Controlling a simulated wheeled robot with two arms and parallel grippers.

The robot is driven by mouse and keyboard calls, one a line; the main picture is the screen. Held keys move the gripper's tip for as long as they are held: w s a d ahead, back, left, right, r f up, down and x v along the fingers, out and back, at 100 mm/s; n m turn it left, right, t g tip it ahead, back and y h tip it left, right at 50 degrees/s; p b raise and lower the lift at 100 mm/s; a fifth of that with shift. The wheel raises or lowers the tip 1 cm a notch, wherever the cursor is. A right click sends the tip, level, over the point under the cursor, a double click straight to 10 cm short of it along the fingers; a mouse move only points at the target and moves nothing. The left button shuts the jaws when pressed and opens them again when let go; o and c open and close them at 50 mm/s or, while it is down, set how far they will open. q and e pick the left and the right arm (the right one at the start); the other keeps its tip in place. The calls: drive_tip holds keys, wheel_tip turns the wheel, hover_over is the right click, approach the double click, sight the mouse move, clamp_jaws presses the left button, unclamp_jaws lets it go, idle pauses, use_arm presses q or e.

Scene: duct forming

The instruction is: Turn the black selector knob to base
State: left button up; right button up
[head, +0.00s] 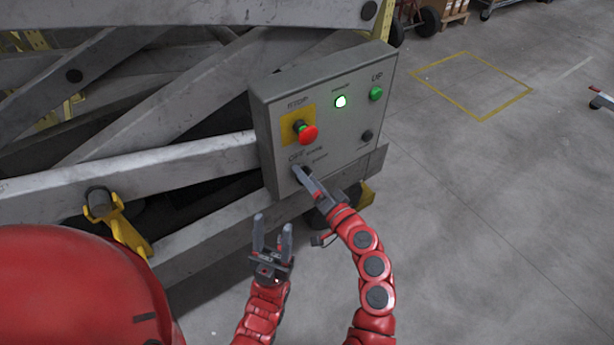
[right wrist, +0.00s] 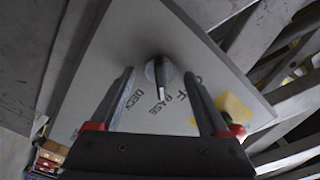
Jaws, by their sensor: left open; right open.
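The grey control box (head: 340,75) carries a black selector knob (right wrist: 160,71) near its lower left corner. In the right wrist view the knob's white pointer mark aims at or close to the word BASE, between DECK and OFF. My right gripper (right wrist: 164,95) is open, with one finger on each side of the knob and a gap to each. In the head view my right gripper (head: 303,178) is at the panel and largely hides the knob. My left gripper (head: 271,235) is open and empty, below the box and apart from it.
A red stop button (head: 307,134) on a yellow plate sits above the knob. Grey lift beams (head: 150,170) fill the left; open floor (head: 480,220) lies right.

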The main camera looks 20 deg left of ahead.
drive_tip(key=v, duration=1.7)
drive_tip(key=shift+f, duration=0.1)
